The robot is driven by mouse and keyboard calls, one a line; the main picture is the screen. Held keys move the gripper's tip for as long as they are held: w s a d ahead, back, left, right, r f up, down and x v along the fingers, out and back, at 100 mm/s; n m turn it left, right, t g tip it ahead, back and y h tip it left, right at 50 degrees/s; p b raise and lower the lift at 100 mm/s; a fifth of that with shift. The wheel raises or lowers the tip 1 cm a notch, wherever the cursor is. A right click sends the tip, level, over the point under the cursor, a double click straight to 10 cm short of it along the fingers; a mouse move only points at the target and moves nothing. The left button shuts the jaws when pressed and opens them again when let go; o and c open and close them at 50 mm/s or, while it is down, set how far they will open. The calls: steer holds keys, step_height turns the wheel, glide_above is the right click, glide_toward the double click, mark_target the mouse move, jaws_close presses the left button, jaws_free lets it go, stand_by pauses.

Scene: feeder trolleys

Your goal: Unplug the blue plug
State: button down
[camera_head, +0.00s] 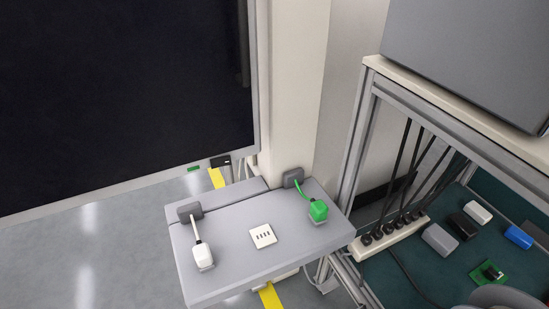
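On a grey table, a white plug (203,256) on a white cord and a green plug (318,210) on a green cord sit near the left and right sides. Between them is a white square socket plate (263,236) with several dark slots and nothing in it. No blue plug shows on this table. A small blue block (518,236) lies on the dark green surface at the right; I cannot tell whether it is a plug, and no cord shows on it. My gripper is not in view.
The grey table (240,272) has a clear front edge. At the right, a metal-framed trolley (361,130) holds a white power strip (392,240) with several black plugs, plus white, grey and black blocks and a green circuit board (487,273). A large dark screen (120,90) stands at the left.

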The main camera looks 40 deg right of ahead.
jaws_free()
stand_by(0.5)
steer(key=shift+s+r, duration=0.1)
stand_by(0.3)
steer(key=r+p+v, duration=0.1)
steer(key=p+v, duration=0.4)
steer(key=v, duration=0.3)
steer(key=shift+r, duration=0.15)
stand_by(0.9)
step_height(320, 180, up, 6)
steer(key=p, duration=0.6)
stand_by(0.4)
